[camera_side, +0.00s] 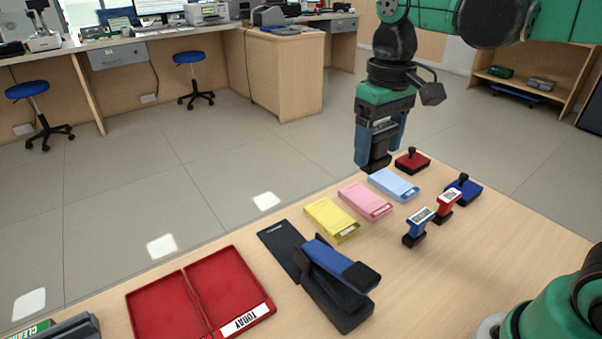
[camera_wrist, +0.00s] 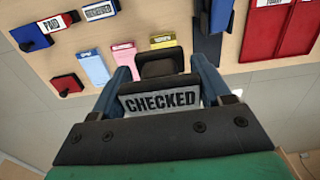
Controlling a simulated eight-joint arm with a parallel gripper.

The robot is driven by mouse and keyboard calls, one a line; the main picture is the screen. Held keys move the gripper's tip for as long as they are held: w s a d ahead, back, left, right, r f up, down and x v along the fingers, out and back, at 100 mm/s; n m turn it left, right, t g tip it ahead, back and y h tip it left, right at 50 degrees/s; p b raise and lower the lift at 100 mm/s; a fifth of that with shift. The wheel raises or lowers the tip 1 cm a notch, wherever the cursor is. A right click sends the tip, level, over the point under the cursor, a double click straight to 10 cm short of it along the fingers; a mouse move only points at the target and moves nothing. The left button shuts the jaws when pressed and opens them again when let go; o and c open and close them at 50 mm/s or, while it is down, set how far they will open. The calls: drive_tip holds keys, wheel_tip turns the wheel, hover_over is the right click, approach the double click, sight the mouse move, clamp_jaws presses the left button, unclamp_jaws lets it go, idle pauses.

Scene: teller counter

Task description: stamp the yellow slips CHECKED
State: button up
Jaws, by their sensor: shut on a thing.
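My gripper (camera_side: 378,150) is shut on a dark stamp (camera_side: 376,163) and holds it upright above the far side of the counter, beyond the blue slips in the side view. In the wrist view the stamp's white label (camera_wrist: 161,101) reads CHECKED and sits between my two blue fingers. The stamp's underside is hidden. The yellow slips (camera_side: 332,219) lie as a pad on the counter, nearer the camera and left of my gripper in the side view. In the wrist view the yellow slips (camera_wrist: 163,39) show past the stamp.
Pink slips (camera_side: 366,200) and blue slips (camera_side: 394,185) lie beside the yellow ones. A red ink pad (camera_side: 412,160), blue ink pad (camera_side: 463,190), blue stamp (camera_side: 419,226) and red stamp (camera_side: 446,205) stand right. A large stapler (camera_side: 335,280) and a red tray (camera_side: 158,306) are nearer.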

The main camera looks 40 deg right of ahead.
drive_tip(key=w+f, duration=0.8)
drive_tip(key=f, duration=0.1)
hover_over(331, 216)
drive_tip(key=shift+f, duration=2.95)
drive_tip(key=shift+f, duration=0.55)
drive_tip(key=shift+r, duration=0.1)
drive_tip(key=shift+r, duration=2.9)
